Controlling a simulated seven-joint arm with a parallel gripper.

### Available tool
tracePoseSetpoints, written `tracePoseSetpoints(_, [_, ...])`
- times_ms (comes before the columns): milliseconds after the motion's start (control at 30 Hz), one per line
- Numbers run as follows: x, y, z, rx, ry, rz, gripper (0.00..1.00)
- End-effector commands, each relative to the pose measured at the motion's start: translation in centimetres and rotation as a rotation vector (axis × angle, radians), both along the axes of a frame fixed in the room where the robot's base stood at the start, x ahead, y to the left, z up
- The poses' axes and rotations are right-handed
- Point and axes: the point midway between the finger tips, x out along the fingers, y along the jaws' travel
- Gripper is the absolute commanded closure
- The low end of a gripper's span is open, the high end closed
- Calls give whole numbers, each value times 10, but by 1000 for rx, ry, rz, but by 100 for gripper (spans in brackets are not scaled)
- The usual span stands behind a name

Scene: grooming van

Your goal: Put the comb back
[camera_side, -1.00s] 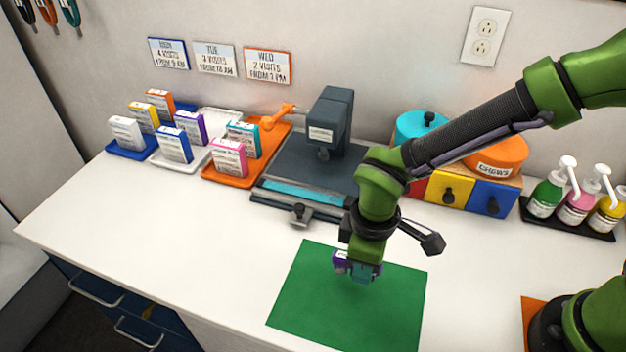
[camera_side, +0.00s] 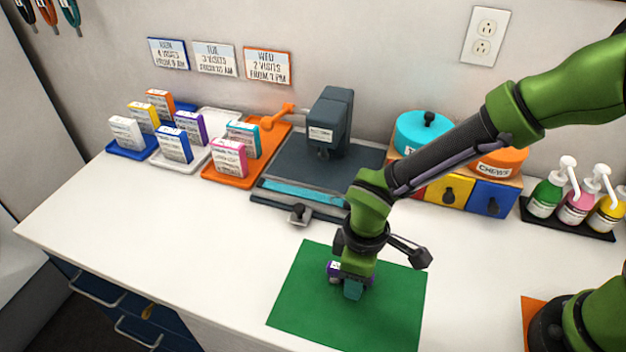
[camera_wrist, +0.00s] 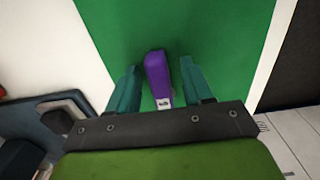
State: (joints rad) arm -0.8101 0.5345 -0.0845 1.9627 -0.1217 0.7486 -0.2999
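A small purple item (camera_side: 334,268) with a white patch is at the green mat (camera_side: 300,305), partly hidden by my gripper. In the wrist view the purple item (camera_wrist: 157,78) is long and narrow; I cannot tell if it is a comb. My gripper (camera_side: 352,288) is low over the mat. Its two teal fingers (camera_wrist: 160,85) stand either side of the purple item, with green showing in gaps on both sides, so it looks open around it. Whether the item rests fully on the mat is unclear.
Blue (camera_side: 124,152), white (camera_side: 170,162) and orange (camera_side: 218,180) trays hold small labelled boxes at the back left. A dark grey machine (camera_side: 312,165) stands behind the mat. Drawers (camera_side: 492,197) and pump bottles (camera_side: 548,195) are at right. The counter left of the mat is clear.

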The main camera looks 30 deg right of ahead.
Motion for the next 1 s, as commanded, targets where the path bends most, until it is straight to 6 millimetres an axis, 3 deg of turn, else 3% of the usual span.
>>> tracePoseSetpoints(267, [0,1,8,2,-2,-1,49])
tracePoseSetpoints(700, [0,0,94,4,-4,1,49])
tracePoseSetpoints(1000, [2,-5,127,11,-7,-22,49])
